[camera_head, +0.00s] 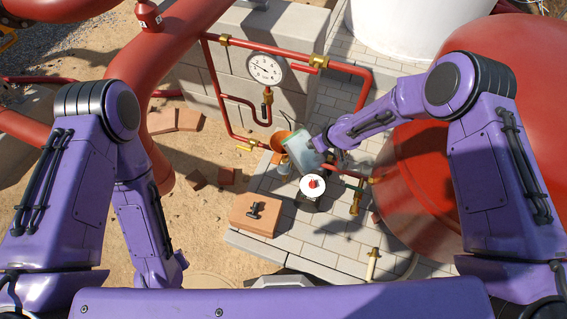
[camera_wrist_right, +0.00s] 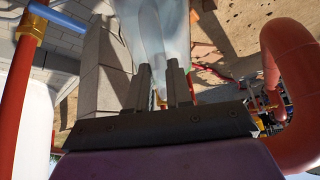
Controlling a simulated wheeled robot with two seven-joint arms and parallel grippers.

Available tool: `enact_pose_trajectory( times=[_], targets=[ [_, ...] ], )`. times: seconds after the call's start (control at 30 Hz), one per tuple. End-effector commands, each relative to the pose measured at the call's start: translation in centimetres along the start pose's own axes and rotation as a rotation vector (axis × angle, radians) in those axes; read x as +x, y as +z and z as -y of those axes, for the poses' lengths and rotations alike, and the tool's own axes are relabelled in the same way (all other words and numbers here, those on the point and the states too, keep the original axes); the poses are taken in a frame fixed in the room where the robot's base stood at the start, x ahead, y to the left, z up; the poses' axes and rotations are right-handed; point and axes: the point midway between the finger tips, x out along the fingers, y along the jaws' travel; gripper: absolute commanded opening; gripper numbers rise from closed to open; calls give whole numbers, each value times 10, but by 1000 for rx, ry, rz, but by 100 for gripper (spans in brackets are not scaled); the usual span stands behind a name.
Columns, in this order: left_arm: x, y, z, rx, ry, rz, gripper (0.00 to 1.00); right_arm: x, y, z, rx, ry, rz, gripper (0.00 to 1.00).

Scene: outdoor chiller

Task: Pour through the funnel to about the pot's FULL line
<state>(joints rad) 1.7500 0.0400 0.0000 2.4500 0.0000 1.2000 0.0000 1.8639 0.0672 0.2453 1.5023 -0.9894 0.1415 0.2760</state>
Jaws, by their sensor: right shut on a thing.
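A translucent pale container (camera_head: 300,151) is held tilted over the paving in the head view. My right gripper (camera_head: 322,147) is shut on it. In the wrist view the container (camera_wrist_right: 158,35) stands between the two dark fingers (camera_wrist_right: 165,88). An orange, funnel-like piece (camera_head: 280,138) shows partly behind the container; whether they touch is unclear. A small vessel with a white round top and red centre (camera_head: 313,186) stands just below, beside the pipework. No FULL line or liquid level can be read.
A pressure gauge (camera_head: 266,68) and red pipes stand behind, against a grey block. A large red tank (camera_head: 425,180) is close on the right. An orange-brown box with a black handle (camera_head: 256,214) sits at the left paving edge. Brass valves (camera_head: 357,197) flank the vessel.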

Motion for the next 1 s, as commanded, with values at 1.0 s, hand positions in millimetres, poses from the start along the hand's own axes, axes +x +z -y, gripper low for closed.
enact_pose_trajectory(
  times=[1.0],
  targets=[
    [62,26,-6,0,0,0,43,24,51,-1,-6,-2,-215,0]
  ],
)
